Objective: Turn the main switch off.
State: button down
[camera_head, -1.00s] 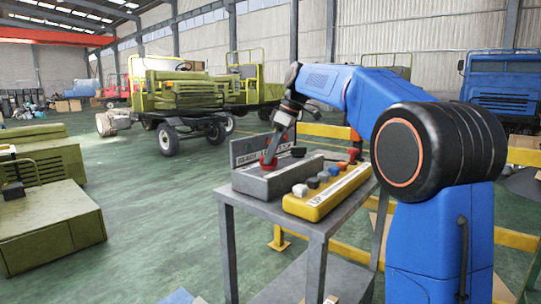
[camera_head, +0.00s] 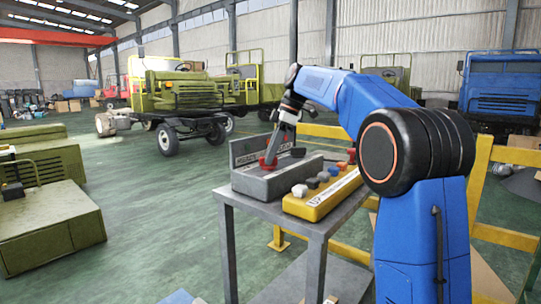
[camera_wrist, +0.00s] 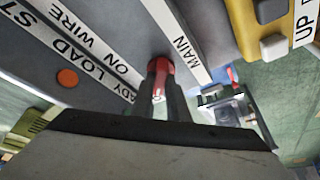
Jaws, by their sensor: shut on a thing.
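The main switch (camera_wrist: 160,66) is a red handle on a grey control box (camera_head: 262,184), beside a white label reading MAIN in the wrist view. In the head view the red switch (camera_head: 268,164) shows at the front of the box top, under my gripper (camera_head: 272,156). My gripper (camera_wrist: 162,98) is shut on the red handle, with a finger on each side of it in the wrist view. The exact angle of the handle is hard to tell.
A yellow pendant box (camera_head: 318,200) with several coloured buttons lies right of the grey box on a grey metal table (camera_head: 318,235). A dark knob (camera_head: 298,152) and an upright sign plate (camera_head: 245,151) are close to my gripper. Yellow railing (camera_head: 510,238) stands behind.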

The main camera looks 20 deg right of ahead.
jog(key=c, duration=1.7)
grip_release()
jog(key=shift+r, duration=0.1)
jog(key=v, duration=1.1)
jog(key=shift+d+r, duration=0.25)
jog(key=shift+r, duration=0.1)
